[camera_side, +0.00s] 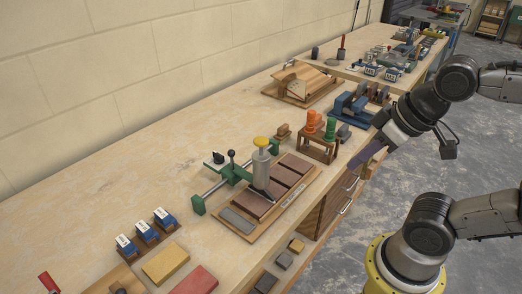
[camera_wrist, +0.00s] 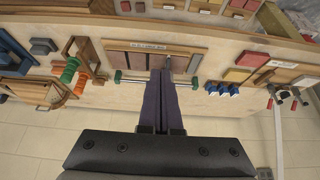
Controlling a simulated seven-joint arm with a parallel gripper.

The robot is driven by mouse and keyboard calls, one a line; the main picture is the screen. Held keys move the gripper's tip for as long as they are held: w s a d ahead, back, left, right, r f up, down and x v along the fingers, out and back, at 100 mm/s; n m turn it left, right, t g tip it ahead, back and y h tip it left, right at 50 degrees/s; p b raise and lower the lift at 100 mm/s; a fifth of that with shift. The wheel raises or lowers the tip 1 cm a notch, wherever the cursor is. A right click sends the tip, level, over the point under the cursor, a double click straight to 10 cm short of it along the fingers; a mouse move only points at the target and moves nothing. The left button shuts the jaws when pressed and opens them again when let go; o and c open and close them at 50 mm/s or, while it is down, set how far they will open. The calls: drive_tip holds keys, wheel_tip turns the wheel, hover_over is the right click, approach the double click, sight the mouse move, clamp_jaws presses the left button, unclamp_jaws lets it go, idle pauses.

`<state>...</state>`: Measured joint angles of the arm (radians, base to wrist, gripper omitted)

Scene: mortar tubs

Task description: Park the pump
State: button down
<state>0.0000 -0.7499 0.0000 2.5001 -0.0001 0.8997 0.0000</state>
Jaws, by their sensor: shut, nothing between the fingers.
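The pump (camera_side: 261,160) is an upright grey cylinder with a yellow cap, carried on a green arm above the tile tray. A thin dark foot slopes from its base onto or just over the brown slabs (camera_side: 271,194). The green arm sits on a metal rail with green end blocks (camera_side: 198,205). The rail also shows in the wrist view (camera_wrist: 135,80), where my fingers cover its middle and I cannot pick out the pump. My gripper (camera_side: 353,166), with purple fingers, is shut and empty, right of the pump near the bench's front edge. Its fingers also show in the wrist view (camera_wrist: 161,74).
A wooden rack with orange and green handles (camera_side: 318,142) stands between the pump and the bench's far end. Blue blocks (camera_side: 147,232) and yellow and red slabs (camera_side: 165,263) lie nearer. The bench along the wall, left of the rail, is mostly clear.

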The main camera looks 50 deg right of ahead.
idle(0.4)
drive_tip(key=c, duration=1.2)
unclamp_jaws()
drive_tip(key=shift+s, duration=0.2)
drive_tip(key=o, duration=0.5)
drive_tip(key=r, duration=0.1)
drive_tip(key=w+r, duration=0.1)
drive_tip(key=r, duration=0.1)
drive_tip(key=shift+w+r, duration=0.25)
drive_tip(key=shift+r, duration=0.1)
drive_tip(key=shift+c, duration=0.2)
drive_tip(key=w+a+r+n+g, duration=0.1)
drive_tip(key=w+r, duration=0.3)
drive_tip(key=w, duration=0.4)
drive_tip(key=w+r+n+g, duration=0.1)
drive_tip(key=w+r, duration=0.3)
drive_tip(key=w, duration=0.4)
drive_tip(key=g, duration=0.4)
hover_over(231, 150)
wheel_tip(231, 150, down, 12)
drive_tip(key=r, duration=0.1)
wheel_tip(231, 150, down, 14)
drive_tip(key=shift+f, duration=0.15)
